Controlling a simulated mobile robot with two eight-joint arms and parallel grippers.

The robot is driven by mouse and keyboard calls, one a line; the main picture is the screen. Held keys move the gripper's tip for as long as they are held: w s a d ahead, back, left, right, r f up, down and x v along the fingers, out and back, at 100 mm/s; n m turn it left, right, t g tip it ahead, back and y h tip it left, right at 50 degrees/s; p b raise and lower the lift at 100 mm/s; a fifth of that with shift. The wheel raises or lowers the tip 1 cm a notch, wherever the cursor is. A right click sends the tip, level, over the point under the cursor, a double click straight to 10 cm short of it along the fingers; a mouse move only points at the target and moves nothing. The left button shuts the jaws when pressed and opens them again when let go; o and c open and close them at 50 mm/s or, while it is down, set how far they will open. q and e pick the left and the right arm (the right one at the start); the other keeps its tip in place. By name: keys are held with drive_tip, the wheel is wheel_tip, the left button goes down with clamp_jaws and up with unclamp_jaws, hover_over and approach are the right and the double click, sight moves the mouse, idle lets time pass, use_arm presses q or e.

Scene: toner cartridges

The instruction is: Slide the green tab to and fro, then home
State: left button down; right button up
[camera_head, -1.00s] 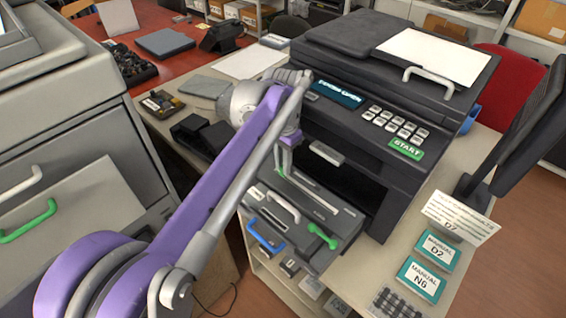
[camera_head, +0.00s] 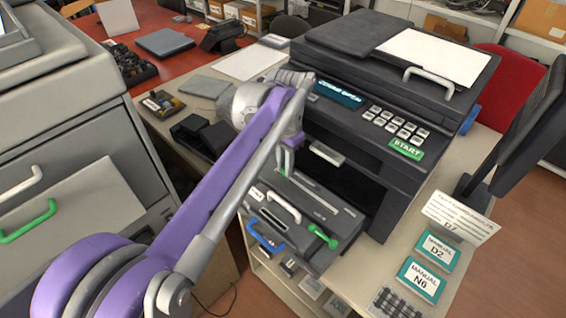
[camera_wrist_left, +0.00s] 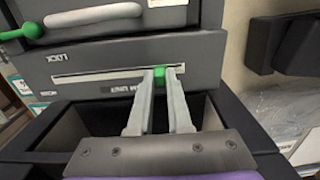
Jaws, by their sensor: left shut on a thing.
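The small green tab (camera_wrist_left: 160,72) sits in a pale slot (camera_wrist_left: 95,77) on the top face of a dark grey cartridge unit (camera_head: 335,243). It is nearer the slot's right end in the wrist view. My left gripper (camera_wrist_left: 160,76) is shut on the tab, with one pale finger at each side. In the head view the left gripper (camera_head: 285,163) is at the far-left end of the unit, by the printer's opening, and its fingers mostly hide the tab. My right gripper is not in view.
A grey cabinet (camera_head: 80,150) is at left. Manual cards (camera_head: 437,251) and a monitor (camera_head: 515,135) are at right.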

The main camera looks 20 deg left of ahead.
use_arm(q)
drive_tip(key=s+d, duration=0.1)
drive_tip(key=d, duration=0.4)
drive_tip(key=s+d+p, duration=0.1)
drive_tip(key=s+d, duration=0.1)
drive_tip(key=d, duration=0.3)
drive_tip(key=s+d+p, duration=0.1)
drive_tip(key=s+d, duration=0.1)
drive_tip(key=d, duration=0.3)
drive_tip(key=shift+s+d, duration=0.25)
drive_tip(key=shift+d, duration=0.1)
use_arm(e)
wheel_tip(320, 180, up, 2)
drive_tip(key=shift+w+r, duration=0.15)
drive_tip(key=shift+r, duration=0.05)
use_arm(q)
drive_tip(key=c, duration=0.8)
unclamp_jaws()
drive_tip(key=shift+d, duration=0.15)
drive_tip(key=shift+c, duration=0.2)
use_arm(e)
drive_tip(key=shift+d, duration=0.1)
use_arm(q)
drive_tip(key=shift+r, duration=0.1)
wheel_tip(320, 180, up, 11)
drive_tip(key=p, duration=0.1)
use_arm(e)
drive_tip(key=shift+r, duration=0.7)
